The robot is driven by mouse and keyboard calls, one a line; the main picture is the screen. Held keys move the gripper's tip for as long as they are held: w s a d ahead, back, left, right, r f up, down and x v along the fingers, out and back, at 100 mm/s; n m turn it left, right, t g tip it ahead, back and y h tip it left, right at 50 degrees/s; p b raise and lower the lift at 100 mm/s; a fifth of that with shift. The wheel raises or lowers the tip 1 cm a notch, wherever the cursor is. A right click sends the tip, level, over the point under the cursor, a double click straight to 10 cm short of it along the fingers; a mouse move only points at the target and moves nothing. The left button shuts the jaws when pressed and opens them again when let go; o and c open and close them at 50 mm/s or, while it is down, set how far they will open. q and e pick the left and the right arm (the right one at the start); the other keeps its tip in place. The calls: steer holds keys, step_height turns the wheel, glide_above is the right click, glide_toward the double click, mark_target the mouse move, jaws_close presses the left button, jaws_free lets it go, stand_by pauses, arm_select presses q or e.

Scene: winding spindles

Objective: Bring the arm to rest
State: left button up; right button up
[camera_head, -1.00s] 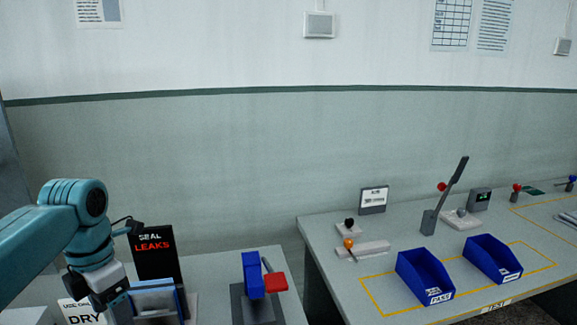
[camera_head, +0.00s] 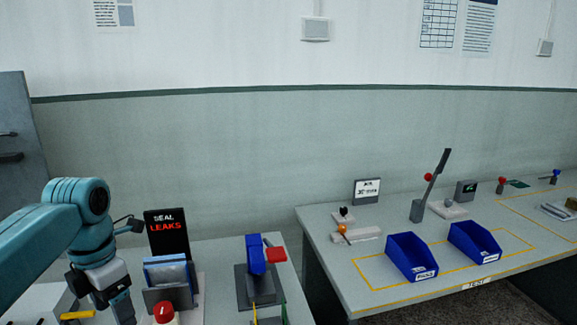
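My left arm (camera_head: 45,240) comes in from the left and bends downward at the elbow. My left gripper (camera_head: 115,302) points down at the lower left, just left of the rack of blue pouches and the "SEAL LEAKS" sign (camera_head: 167,234). Its fingers are dark and partly cut off by the bottom edge, so I cannot see whether they are open or whether anything is between them. My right gripper is not in view.
A blue-topped press with a red handle (camera_head: 257,256) stands on the near bench. A red knob (camera_head: 164,314) is below the pouch rack (camera_head: 168,279). Two blue bins (camera_head: 411,258) (camera_head: 474,243) stand on the right bench. A gap separates the benches. A grey cabinet (camera_head: 20,145) stands at left.

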arm_select(q)
steer(key=s+d+f+m+g+h, duration=0.1)
steer(key=s+d+f+m+g, duration=0.15)
steer(key=f, duration=0.75)
steer(key=s+d+f+m+g, duration=0.15)
steer(key=s+d+f, duration=0.25)
steer(key=f, duration=0.6)
steer(key=s+d+f+m+g+h, duration=0.1)
steer(key=s+d+f+m+g, duration=0.15)
steer(key=f, duration=0.75)
steer(key=s+d+f+m+t+h+p, duration=0.1)
steer(key=s+d+f+m+t, duration=0.1)
steer(key=s+d+f+m, duration=0.45)
steer(key=s+d+f+m+t+h, duration=0.1)
steer(key=s+d+f+m+t, duration=0.1)
steer(key=s+d+f+m, duration=0.45)
steer(key=a+m+t, duration=0.1)
steer(key=m, duration=0.1)
steer(key=w+a+m+t, duration=0.1)
steer(key=m, duration=0.2)
steer(key=a+r+m+t, duration=0.1)
steer(key=m, duration=0.2)
steer(key=shift+w+a, duration=0.25)
steer(key=shift+w, duration=0.15)
